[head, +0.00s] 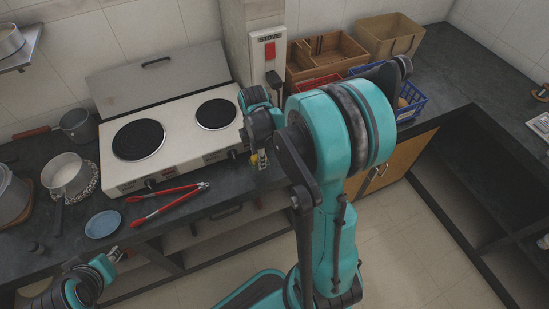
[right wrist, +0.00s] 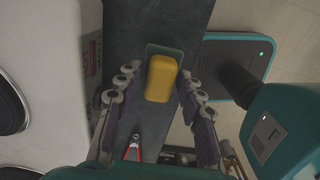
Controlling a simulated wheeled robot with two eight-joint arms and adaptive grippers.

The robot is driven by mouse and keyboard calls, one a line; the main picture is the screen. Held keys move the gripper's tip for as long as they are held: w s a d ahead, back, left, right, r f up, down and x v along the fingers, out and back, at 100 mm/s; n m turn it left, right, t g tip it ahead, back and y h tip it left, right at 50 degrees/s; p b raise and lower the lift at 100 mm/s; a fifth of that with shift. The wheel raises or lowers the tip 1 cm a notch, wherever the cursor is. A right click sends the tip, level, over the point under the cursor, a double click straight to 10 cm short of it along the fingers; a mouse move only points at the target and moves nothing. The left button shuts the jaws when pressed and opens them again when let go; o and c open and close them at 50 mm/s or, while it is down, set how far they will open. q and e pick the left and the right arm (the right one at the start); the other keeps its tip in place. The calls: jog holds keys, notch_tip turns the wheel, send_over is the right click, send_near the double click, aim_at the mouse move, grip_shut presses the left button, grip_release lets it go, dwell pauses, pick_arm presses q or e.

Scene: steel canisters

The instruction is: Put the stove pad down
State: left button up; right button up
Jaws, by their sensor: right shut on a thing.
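The stove pad (right wrist: 161,79) is a yellow block with a dark green layer. In the right wrist view it sits between the fingertips of my right gripper (right wrist: 160,85), which is shut on it. In the head view my right gripper (head: 259,160) is at the right front corner of the stove (head: 178,123), near the counter's front edge. My own arm hides much of it there, and only a small bit of yellow shows. My left gripper (head: 114,255) is low at the left, in front of the counter; its jaws are too small to read.
Red tongs (head: 168,203) and a blue dish (head: 102,224) lie on the dark counter in front of the stove. A pot (head: 66,174) stands at the left. Wooden boxes (head: 325,52) and a blue basket (head: 413,98) are at the back right.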

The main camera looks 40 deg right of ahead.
aim_at(252, 164)
jog(key=f, duration=0.1)
jog(key=w+a+f+b, duration=0.1)
jog(key=w+f+b, duration=0.1)
jog(key=f, duration=0.1)
jog(key=shift+a+f, duration=0.1)
jog(key=shift+a, duration=0.15)
jog(key=shift+f, duration=0.45)
jog(key=shift+f, duration=0.15)
jog(key=o, duration=1)
